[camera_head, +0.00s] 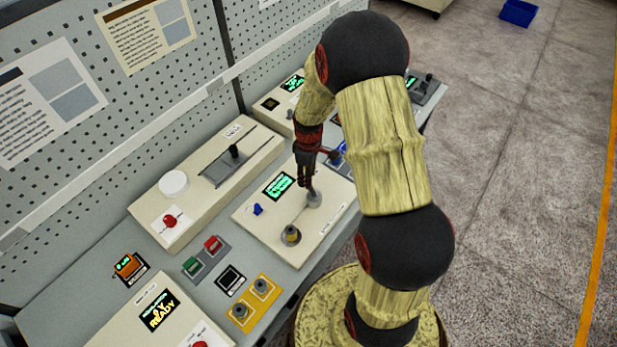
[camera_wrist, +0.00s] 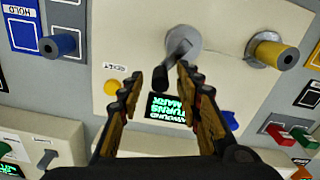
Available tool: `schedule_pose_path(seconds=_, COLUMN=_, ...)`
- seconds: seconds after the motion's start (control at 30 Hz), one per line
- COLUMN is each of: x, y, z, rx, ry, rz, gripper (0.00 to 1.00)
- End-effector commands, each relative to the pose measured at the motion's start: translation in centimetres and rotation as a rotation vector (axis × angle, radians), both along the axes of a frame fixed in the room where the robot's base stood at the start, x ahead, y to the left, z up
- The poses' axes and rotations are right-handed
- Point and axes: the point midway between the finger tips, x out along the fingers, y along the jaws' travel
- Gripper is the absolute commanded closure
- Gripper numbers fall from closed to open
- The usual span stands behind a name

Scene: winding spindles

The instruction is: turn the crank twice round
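The crank has a grey hub (camera_wrist: 186,36) on a cream panel and a short arm ending in a black handle (camera_wrist: 160,79); its hub also shows in the head view (camera_head: 314,199). My gripper (camera_wrist: 159,74) is open. In the wrist view its two fingertips lie on either side of the black handle, with gaps visible; whether they reach its depth I cannot tell. In the head view my gripper (camera_head: 306,182) points down just above the crank and hides its handle. A green-lettered display (camera_wrist: 172,108) on the panel shows "WOUND", "TURNS" and "MARK".
A tan spindle (camera_wrist: 270,52) stands beside the crank. A blue knob (camera_head: 257,209) and a yellow button (camera_wrist: 110,87) are on the same panel. A blue cylinder (camera_wrist: 60,45) is on the neighbouring unit. A slider box (camera_head: 225,160) stands behind, against the pegboard.

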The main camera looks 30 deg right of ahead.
Motion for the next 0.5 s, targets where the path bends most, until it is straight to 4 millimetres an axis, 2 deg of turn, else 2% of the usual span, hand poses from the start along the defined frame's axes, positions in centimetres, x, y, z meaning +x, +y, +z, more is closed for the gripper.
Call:
schedule_pose_path(seconds=0.13, x=-0.03, y=0.00, z=-0.82, rx=0.001, ry=0.001, rz=0.000, gripper=0.65)
schedule_pose_path(seconds=0.37, x=-0.02, y=0.01, z=-0.91, rx=0.000, ry=0.000, rz=-0.001, gripper=0.65)
schedule_pose_path(seconds=0.5, x=-0.02, y=0.01, z=-0.90, rx=0.000, ry=0.000, rz=-0.001, gripper=0.72)
